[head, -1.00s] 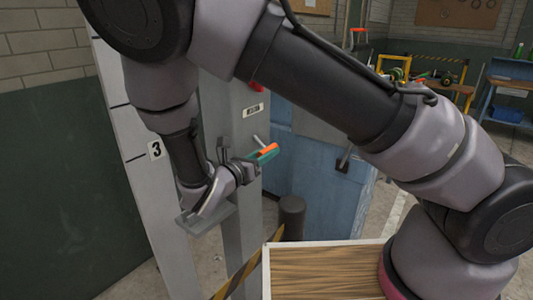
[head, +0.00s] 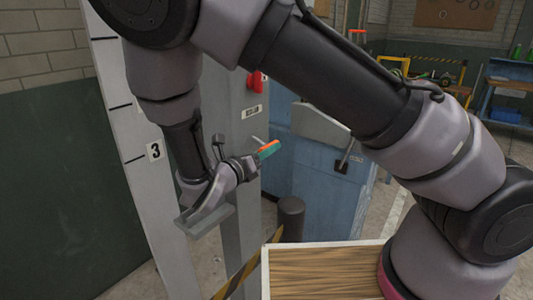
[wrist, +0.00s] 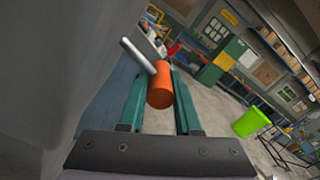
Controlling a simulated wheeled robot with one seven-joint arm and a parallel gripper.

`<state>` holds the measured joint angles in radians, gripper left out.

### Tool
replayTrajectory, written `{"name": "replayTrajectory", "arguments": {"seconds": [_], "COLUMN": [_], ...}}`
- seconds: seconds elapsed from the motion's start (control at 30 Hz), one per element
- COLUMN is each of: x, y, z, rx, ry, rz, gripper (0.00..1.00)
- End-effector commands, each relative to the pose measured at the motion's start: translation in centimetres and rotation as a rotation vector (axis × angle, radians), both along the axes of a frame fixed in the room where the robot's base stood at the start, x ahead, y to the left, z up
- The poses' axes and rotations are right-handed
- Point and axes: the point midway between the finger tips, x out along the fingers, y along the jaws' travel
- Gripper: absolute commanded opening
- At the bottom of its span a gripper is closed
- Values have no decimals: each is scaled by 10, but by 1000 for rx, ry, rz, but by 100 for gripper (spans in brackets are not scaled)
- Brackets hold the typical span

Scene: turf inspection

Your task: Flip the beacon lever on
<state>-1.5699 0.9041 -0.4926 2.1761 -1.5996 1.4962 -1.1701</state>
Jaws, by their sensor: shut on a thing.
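The beacon lever is a grey rod with an orange cylindrical grip (wrist: 160,88), seen in the wrist view between the two teal fingers of my gripper (wrist: 159,95). In the head view the lever's rod (head: 257,140) shows at the grey post, with orange beside the teal fingers of my gripper (head: 268,150). My gripper is shut on the orange grip. The lever's pivot is hidden, and I cannot tell its on or off position.
A red knob (head: 255,81) and a small label (head: 252,112) sit above on the grey post (head: 240,240). A blue cabinet (head: 318,190) with another dark-based lever (head: 343,163) stands to the right. A dark bollard (head: 290,215) stands below.

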Motion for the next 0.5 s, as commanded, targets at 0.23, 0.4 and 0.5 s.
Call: {"name": "replayTrajectory", "arguments": {"seconds": [0.23,0.4,0.5], "x": [-1,-1,0], "y": [-1,-1,0], "z": [16,26,31], "rx": [-178,-306,-379], "ry": [137,236,294], "rz": [3,2,3], "gripper": [0,0,0]}}
